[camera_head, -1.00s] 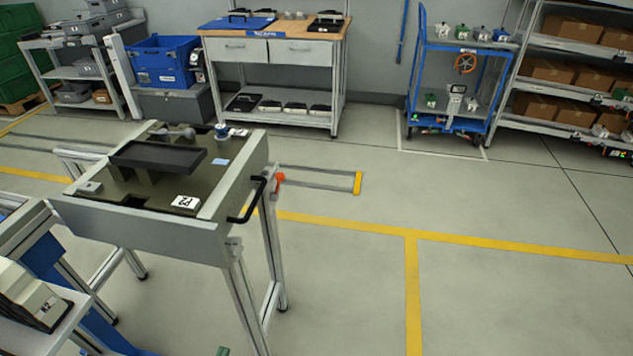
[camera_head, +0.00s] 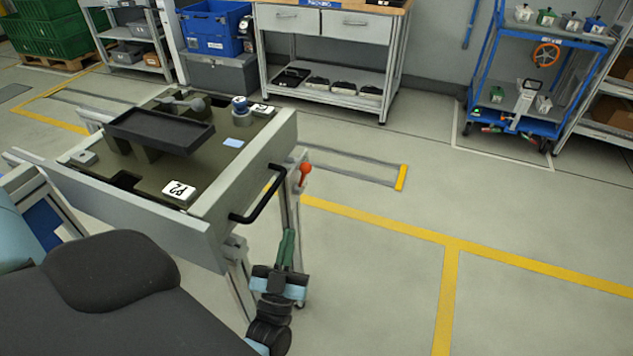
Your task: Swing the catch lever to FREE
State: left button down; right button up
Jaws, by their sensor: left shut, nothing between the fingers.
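The catch lever (camera_head: 306,174) shows as a small lever with an orange-red knob at the right side of the pallet station, by the far end of the black handle. No FREE mark is readable. The station's frame (camera_head: 150,225) carries a pallet with a dark tray (camera_head: 160,130) and a white P2 card (camera_head: 179,191). My right gripper is not in view.
The black bar handle (camera_head: 262,203) sticks out of the station's right side, close to the lever. A blue trolley (camera_head: 525,120) and a workbench (camera_head: 335,25) stand at the back. The floor right of the station is clear.

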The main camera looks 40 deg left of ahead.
aim_at(301, 184)
pick_arm(q)
jog(key=shift+r, duration=0.1)
jog(key=x, duration=0.4)
jog(key=w+f+x, duration=0.1)
jog(key=x, duration=0.3)
jog(key=f+x, duration=0.1)
jog(key=x, duration=0.3)
jog(key=shift+w+a, duration=0.45)
jog(key=shift+a, duration=0.05)
jog(key=shift+r, duration=0.1)
